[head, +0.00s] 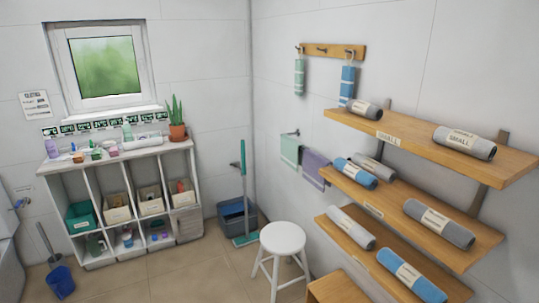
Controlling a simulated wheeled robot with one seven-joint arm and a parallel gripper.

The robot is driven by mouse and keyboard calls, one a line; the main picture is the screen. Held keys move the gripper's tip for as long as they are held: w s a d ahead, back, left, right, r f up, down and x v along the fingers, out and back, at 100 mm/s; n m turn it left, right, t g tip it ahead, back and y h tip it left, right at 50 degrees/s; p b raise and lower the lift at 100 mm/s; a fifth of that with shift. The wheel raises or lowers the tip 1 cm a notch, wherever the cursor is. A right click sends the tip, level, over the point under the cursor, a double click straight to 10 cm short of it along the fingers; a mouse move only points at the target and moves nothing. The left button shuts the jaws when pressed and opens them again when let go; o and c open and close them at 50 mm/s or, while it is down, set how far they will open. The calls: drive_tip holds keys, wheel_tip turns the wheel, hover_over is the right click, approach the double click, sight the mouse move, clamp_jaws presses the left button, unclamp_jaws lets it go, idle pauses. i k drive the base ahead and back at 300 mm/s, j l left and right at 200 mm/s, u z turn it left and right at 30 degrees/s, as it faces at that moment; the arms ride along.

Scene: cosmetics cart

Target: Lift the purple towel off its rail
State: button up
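The purple towel (315,168) hangs folded over a wall rail (291,133) on the right-hand wall, beside a pale green towel (290,150). The green towel is to its left and nearer the corner. The right edge of the purple towel comes close to the middle wooden shelf, and part of it may be hidden there. The rail's left end shows; the rest is covered by the towels. My gripper is not in the head view.
A white round stool (283,239) stands on the floor below the towels. Wooden shelves (490,232) with rolled grey and blue towels jut from the wall at right. Open floor lies left of the stool.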

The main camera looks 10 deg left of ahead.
sight(312, 161)
drive_tip(key=i+j+u, duration=0.4)
drive_tip(key=i, duration=0.5)
drive_tip(key=i+u, duration=0.4)
drive_tip(key=i, duration=0.55)
